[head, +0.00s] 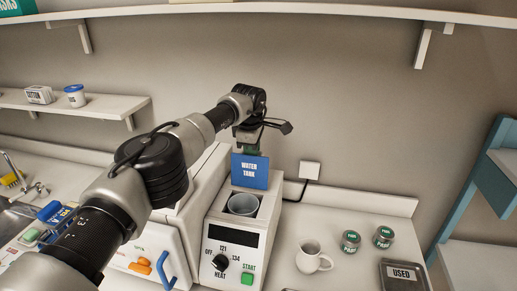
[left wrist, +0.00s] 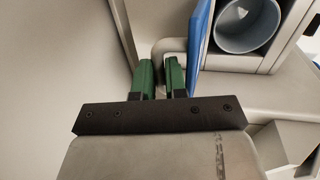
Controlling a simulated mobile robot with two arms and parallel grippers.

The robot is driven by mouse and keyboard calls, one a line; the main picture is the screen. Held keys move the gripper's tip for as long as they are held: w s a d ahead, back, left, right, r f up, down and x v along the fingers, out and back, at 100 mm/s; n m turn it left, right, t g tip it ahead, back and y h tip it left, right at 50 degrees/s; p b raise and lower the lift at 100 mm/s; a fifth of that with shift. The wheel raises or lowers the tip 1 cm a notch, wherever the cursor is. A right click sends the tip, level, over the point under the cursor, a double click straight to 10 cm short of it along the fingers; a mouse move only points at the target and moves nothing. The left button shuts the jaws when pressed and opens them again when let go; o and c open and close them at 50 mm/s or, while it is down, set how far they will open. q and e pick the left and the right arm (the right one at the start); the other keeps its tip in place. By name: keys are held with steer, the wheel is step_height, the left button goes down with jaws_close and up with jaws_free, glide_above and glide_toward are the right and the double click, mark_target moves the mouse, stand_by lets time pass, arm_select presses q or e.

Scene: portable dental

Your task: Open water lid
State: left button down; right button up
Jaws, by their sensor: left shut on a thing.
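The blue water lid, lettered WATER TANK (head: 250,171), stands upright at the back of the white sterilizer (head: 232,222). Its edge also shows in the left wrist view (left wrist: 201,42). In front of it the tank opening is uncovered, with a grey round cup (head: 243,204) inside, seen also in the left wrist view (left wrist: 247,26). My left gripper (head: 250,148) is behind the lid's top edge. Its green fingers (left wrist: 160,74) are close together beside the lid, shut on it; the exact contact is partly hidden. My right gripper is not in view.
A white mug (head: 313,258), two small green-labelled jars (head: 350,240) and a tray marked USED (head: 404,275) stand on the counter to the right. A wall shelf (head: 75,103) is at left. A dial and START button are on the sterilizer's front.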

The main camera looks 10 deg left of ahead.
arm_select(q)
steer(key=shift+a+f, duration=0.2)
steer(key=shift+a, duration=0.05)
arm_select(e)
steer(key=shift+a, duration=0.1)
arm_select(q)
steer(key=c, duration=1.2)
jaws_free()
steer(key=shift+a, duration=0.1)
steer(key=shift+o, duration=0.2)
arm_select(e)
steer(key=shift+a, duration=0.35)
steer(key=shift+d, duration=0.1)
arm_select(q)
steer(key=shift+r, duration=0.15)
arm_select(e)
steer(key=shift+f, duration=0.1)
